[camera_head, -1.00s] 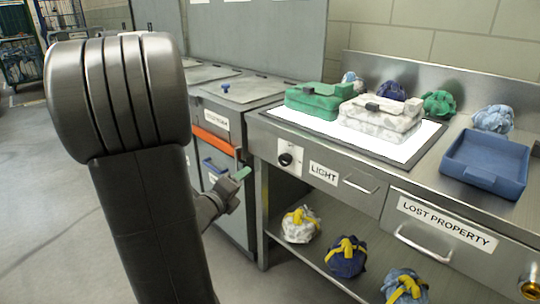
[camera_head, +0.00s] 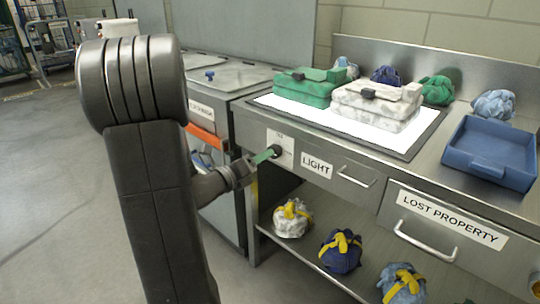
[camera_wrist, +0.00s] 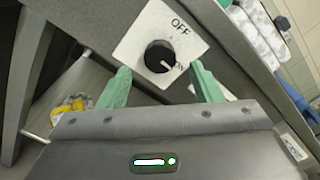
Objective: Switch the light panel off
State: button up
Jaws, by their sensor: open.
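The light panel (camera_head: 375,135) on the steel counter glows white. Its black rotary knob (camera_wrist: 158,55) sits on a white plate (camera_wrist: 135,47) marked OFF at the upper right in the wrist view. The knob's pale pointer mark faces lower right, away from OFF, towards a second, partly hidden label. My gripper (camera_wrist: 163,84) has its two green fingers apart, one either side of the knob in the picture, with nothing between the tips; contact cannot be told. In the head view my gripper (camera_head: 266,154) is right at the knob, partly covering it.
A green bag (camera_head: 305,90) and a white marbled bag (camera_head: 375,100) lie on the panel. A blue tray (camera_head: 490,150) stands at the right. Several wrapped bundles, one a white bundle (camera_head: 292,220), sit on the lower shelf. A drawer handle (camera_head: 356,178) projects beside the LIGHT label.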

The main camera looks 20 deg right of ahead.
jog(key=x, duration=0.5)
jog(key=c, duration=1)
